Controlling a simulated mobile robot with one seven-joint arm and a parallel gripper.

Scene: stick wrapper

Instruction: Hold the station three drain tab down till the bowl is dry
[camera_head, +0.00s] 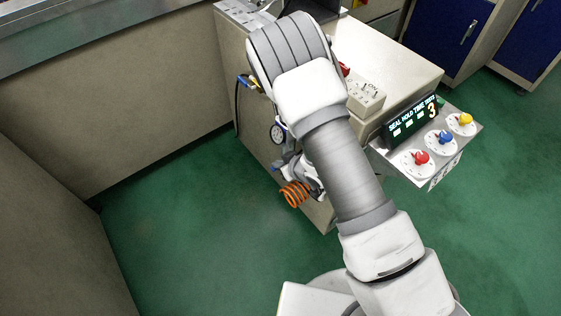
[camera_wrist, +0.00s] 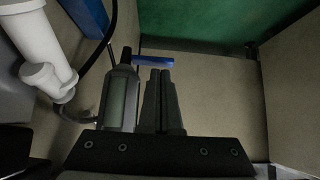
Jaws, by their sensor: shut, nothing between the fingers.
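My gripper (camera_wrist: 161,74) is shut and empty in the wrist view, its two dark fingers side by side. A flat blue tab (camera_wrist: 147,61) lies just beyond the fingertips; I cannot tell whether they touch it. A grey-green translucent bowl (camera_wrist: 118,97) stands upright just left of the fingers, in a dark frame. No clear water line shows in it. No station number is readable there. In the head view my arm hides the gripper, and the air fittings (camera_head: 299,172) on the cabinet side are partly hidden.
A white pipe (camera_wrist: 42,45) and black hose are left of the bowl. The head view shows a gauge (camera_head: 277,133), an orange coil (camera_head: 294,194), a display (camera_head: 412,122) reading 3, and red, blue and yellow knobs on the panel at right. Green floor (camera_head: 190,230) is clear at left.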

